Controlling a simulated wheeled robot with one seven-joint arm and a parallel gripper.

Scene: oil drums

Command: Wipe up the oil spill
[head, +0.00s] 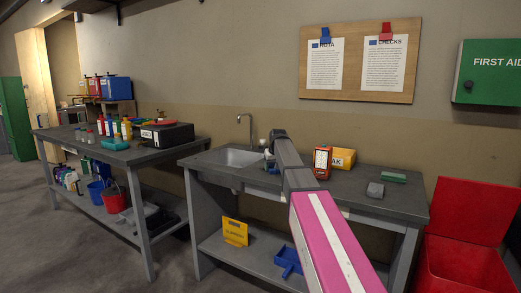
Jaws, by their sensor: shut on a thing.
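No oil spill shows in this view. My arm reaches from the bottom right up over the sink bench, and my gripper is not clearly visible, hidden behind the arm. A small pale and dark blue shape (269,160) shows just left of the arm by the sink; I cannot tell what it is. A grey block (375,190) and a green pad (393,177) lie on the right of the sink bench (350,204). A yellow box (344,158) with lettering ending in "AK" stands behind an orange handheld device (322,162).
A red bin (470,270) with its lid up stands at the right. A yellow sign (235,232) and a blue dustpan-like item (287,262) are on the lower shelf. The left bench (72,136) holds bottles and a black case (167,135). Floor is open at front left.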

